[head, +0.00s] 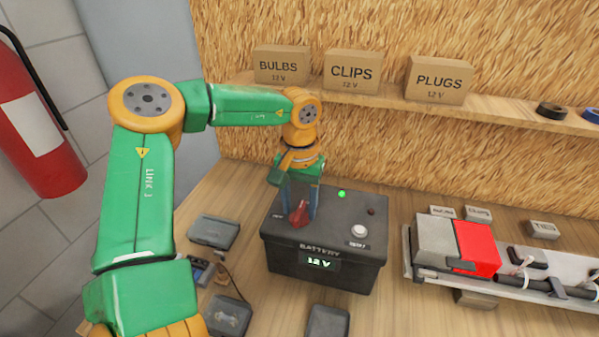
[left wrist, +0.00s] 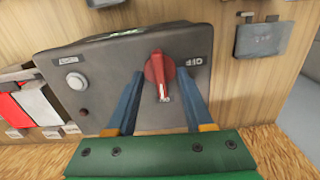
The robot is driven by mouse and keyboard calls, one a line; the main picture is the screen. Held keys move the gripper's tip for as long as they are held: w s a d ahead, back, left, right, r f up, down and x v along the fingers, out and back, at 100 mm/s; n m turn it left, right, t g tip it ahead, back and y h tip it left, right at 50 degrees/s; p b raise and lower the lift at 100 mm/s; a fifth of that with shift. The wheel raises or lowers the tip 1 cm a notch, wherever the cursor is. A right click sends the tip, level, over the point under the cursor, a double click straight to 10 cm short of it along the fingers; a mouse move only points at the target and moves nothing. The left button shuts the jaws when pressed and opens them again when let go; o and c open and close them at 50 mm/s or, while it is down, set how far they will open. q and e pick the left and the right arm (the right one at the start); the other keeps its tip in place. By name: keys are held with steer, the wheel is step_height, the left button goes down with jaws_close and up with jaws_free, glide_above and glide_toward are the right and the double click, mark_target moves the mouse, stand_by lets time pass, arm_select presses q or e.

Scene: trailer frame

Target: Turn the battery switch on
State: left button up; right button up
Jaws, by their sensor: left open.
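The dark grey battery (head: 325,267) stands on the bench, with a lit 12 V display on its front. Its red switch knob (head: 299,218) is on the left of the top face and also shows in the left wrist view (left wrist: 157,72). There the narrow end of the knob points down to a small label that is hard to read, away from the OFF label (left wrist: 194,62). My left gripper (head: 300,214) is open, its blue fingers (left wrist: 160,76) on either side of the knob with gaps visible. A green lamp (head: 341,194) is lit on the battery top.
A white round button (head: 359,231) and a dark red lamp (head: 371,211) are on the battery top. A light bar with a red lens (head: 476,248) lies to the right. Grey cases (head: 214,232) lie to the left. A shelf (head: 500,115) with boxes runs behind.

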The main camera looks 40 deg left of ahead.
arm_select(q)
step_height(320, 180, up, 4)
steer(key=p, duration=0.3)
steer(key=shift+r, duration=0.2)
steer(key=shift+r+p, duration=0.45)
steer(key=shift+r, duration=0.3)
steer(key=shift+f, duration=0.1)
